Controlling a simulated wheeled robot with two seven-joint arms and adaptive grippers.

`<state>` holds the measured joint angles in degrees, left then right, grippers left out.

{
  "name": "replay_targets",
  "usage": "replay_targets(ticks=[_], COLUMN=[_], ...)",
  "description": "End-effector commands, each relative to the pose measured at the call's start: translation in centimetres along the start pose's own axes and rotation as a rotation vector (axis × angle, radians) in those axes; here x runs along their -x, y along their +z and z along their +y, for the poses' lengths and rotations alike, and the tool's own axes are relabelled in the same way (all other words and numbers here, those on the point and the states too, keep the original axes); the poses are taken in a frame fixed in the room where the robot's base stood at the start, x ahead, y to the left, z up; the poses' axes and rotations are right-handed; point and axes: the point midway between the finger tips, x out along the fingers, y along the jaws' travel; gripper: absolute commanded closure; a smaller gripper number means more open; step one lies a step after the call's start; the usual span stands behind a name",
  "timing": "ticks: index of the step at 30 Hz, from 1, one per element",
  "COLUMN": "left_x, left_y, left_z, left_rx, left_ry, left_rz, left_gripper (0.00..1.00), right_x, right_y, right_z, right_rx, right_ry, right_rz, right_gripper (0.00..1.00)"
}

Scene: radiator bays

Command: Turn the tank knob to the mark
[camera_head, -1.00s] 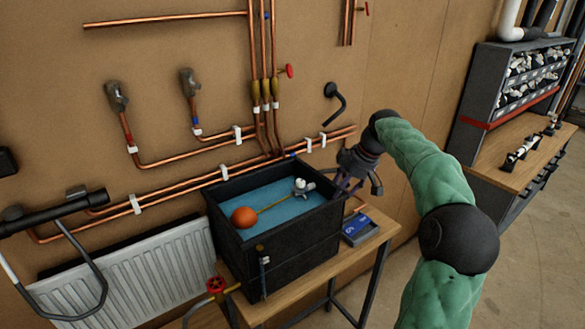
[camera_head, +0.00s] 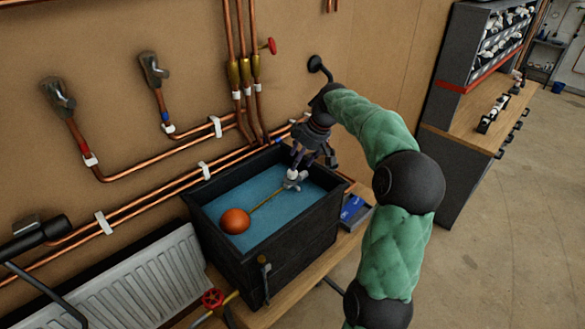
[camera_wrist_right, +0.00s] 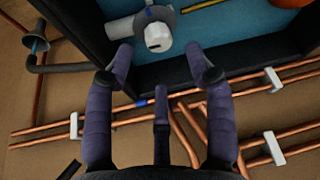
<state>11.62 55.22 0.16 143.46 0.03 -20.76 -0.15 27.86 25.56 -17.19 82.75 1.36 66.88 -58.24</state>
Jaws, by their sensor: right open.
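The black tank (camera_head: 285,247) stands on a wooden bench and holds blue water. An orange float (camera_head: 235,221) lies in the water on a brass rod that runs to a white-and-grey valve (camera_head: 293,177) at the tank's right end. The valve's pale knob (camera_wrist_right: 158,38) shows in the right wrist view, ahead of the fingertips. My right gripper (camera_head: 298,160) is over the tank's back right corner, just above the valve. In the right wrist view its purple fingers (camera_wrist_right: 163,60) are spread, with nothing between them. My left gripper is not in view.
Copper pipes (camera_head: 150,197) run along the wall behind the tank. A white radiator (camera_head: 140,285) and a red-handled valve (camera_head: 212,298) are at lower left. Floor at right is clear.

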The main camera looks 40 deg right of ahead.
Motion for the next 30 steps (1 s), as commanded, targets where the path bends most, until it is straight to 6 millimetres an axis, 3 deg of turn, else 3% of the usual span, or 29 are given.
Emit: replay_targets(ticks=[3, 10, 23, 28, 30], left_x=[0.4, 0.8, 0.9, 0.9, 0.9], left_y=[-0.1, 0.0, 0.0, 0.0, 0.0], left_z=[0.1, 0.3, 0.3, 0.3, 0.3], left_rx=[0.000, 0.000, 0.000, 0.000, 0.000], left_ry=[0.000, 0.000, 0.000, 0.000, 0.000], left_rz=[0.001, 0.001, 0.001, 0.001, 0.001], left_gripper=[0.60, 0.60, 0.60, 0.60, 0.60], right_x=[-2.1, -4.9, -5.7, -5.7, -5.7], right_y=[0.0, 0.0, 0.0, 0.0, -0.1], right_z=[0.0, 0.0, 0.0, 0.0, 0.0], right_rx=[0.000, 0.000, 0.000, 0.000, 0.000], right_ry=[-0.002, -0.001, 0.001, 0.001, 0.001], right_rz=[-0.001, 0.000, 0.001, 0.001, 0.002], right_gripper=[0.46, 0.46, 0.46, 0.94, 0.99])
